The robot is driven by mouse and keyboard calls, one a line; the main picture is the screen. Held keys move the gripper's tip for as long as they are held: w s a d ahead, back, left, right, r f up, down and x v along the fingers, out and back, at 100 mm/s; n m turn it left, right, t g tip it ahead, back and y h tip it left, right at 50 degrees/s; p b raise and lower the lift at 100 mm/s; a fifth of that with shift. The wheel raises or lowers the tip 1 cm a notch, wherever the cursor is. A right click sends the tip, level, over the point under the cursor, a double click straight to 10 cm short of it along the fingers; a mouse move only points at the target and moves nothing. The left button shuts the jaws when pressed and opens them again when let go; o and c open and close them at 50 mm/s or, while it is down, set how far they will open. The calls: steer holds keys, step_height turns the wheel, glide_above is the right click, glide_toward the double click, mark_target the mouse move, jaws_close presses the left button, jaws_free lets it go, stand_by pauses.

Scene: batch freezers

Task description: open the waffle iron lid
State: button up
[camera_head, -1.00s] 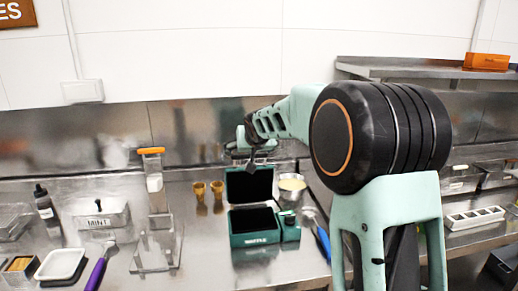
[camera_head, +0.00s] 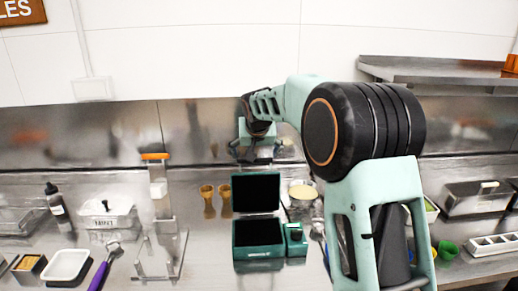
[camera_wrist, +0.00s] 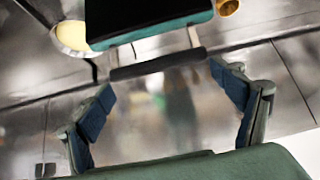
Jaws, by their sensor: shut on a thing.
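The waffle iron is a dark green box with a black plate inside its base (camera_head: 258,240), on the steel counter. Its lid (camera_head: 256,192) stands raised, roughly upright, with its black inner face toward the head camera. In the wrist view the lid (camera_wrist: 150,15) is at the top, with a dark bar handle (camera_wrist: 158,64) on its edge. My gripper (camera_head: 256,157) is at the lid's top edge. The exact finger contact is hard to see.
A pale-filled bowl (camera_head: 303,191) stands right of the lid, close by. Two gold cups (camera_head: 207,198) and a clear stand with an orange top (camera_head: 156,157) are to the left. The steel wall is behind; a shelf (camera_head: 440,70) hangs at upper right.

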steer(key=shift+f+g, duration=0.3)
steer(key=shift+f, duration=0.2)
steer(key=o, duration=1.4)
steer(key=shift+o, duration=0.9)
steer(key=shift+w+r, duration=0.1)
steer(key=shift+w, duration=0.1)
steer(key=shift+r, duration=0.1)
steer(key=shift+s+r, duration=0.25)
steer(key=shift+r, duration=0.3)
steer(key=v, duration=1.1)
steer(key=shift+s+f, duration=0.15)
steer(key=shift+f, duration=0.05)
